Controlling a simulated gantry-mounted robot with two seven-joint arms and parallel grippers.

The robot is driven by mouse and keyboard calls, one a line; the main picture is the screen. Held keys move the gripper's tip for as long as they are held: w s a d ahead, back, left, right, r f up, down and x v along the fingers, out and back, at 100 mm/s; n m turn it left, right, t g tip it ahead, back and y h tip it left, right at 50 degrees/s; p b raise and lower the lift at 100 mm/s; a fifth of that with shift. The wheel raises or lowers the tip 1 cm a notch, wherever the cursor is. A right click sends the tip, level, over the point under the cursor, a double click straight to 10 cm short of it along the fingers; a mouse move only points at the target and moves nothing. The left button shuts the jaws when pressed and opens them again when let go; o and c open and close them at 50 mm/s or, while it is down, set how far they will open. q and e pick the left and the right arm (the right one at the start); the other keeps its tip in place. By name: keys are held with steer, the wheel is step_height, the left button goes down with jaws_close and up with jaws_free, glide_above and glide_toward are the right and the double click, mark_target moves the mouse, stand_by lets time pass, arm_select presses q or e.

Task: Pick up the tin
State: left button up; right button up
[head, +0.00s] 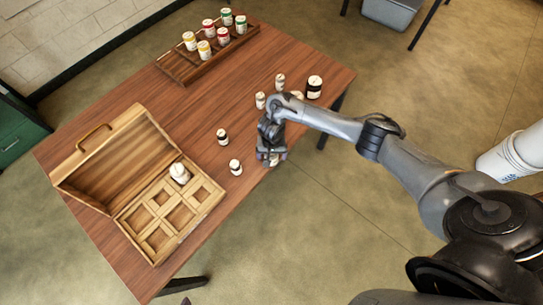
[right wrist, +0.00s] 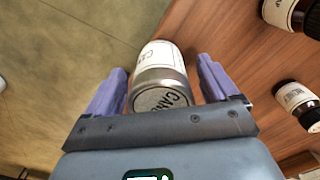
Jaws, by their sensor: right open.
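A tin (right wrist: 160,75) with a pale label and a silvery lid end with lettering lies between the two purple fingers of my right gripper (right wrist: 162,95) in the right wrist view. The fingers are spread, with a visible gap on each side of the tin. In the head view my right gripper (head: 271,158) is low at the table's right edge. My left gripper does not show.
An open wooden case (head: 140,178) with compartments holds one white jar (head: 179,173). Small bottles stand near the gripper, one dark-capped (head: 222,137), one white-labelled (head: 235,167). A wider dark jar (head: 314,87) stands farther back. A wooden rack (head: 185,70) holds several jars.

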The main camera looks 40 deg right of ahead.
steer(key=shift+f, duration=0.35)
steer(key=c, duration=1.2)
steer(key=shift+r, duration=0.2)
